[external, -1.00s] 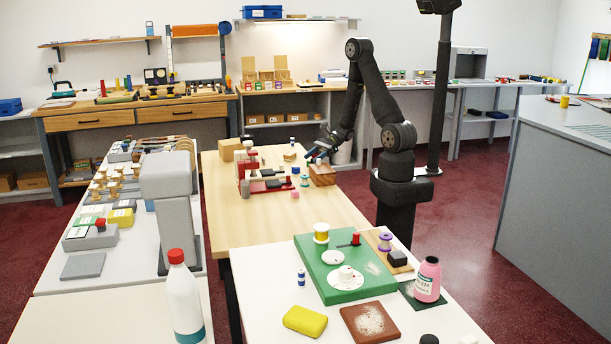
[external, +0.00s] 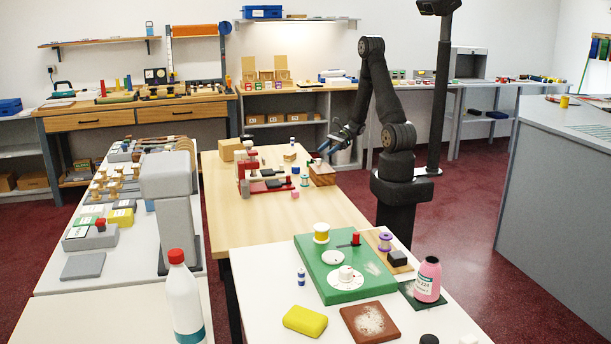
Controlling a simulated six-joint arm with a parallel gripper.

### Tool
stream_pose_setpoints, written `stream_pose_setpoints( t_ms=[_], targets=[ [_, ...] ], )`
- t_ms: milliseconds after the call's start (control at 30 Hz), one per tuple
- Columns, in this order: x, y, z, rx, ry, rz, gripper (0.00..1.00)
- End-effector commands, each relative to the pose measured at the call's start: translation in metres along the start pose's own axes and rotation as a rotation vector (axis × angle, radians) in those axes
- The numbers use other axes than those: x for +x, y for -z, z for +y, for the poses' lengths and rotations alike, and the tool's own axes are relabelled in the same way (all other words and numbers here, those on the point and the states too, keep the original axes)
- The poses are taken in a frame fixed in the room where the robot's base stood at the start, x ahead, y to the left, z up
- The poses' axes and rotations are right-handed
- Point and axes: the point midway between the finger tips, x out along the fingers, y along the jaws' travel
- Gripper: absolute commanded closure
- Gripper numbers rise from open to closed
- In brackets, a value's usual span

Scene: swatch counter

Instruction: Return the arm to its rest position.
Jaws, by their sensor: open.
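My gripper (external: 326,150) is at the end of my dark arm, above and just behind the wooden block (external: 322,175) near the right edge of the light wood table (external: 335,212). Its blue-grey fingers look apart, with nothing seen between them. It appears clear of the block, though the gap is small in this view. My arm stands folded at the elbow, with its upper link rising from the dark base beside the table's right edge.
On the wood table, a red and grey device (external: 262,180) stands left of my gripper, with small spools (external: 304,180) nearby. A white table (external: 260,270) with a green board (external: 346,288) is in front. A dark post (external: 439,100) rises behind my arm.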

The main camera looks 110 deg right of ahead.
Motion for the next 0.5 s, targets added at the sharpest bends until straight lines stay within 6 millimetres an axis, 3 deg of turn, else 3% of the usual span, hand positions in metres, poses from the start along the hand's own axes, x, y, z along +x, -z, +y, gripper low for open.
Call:
stream_pose_setpoints(
  t_ms=[233, 500],
  targets=[
    [-0.038, 0.000, 0.000, 0.000, 0.004, 0.002, 0.50],
    [0.007, 0.000, 0.001, 0.001, -0.005, -0.001, 0.50]
  ],
)
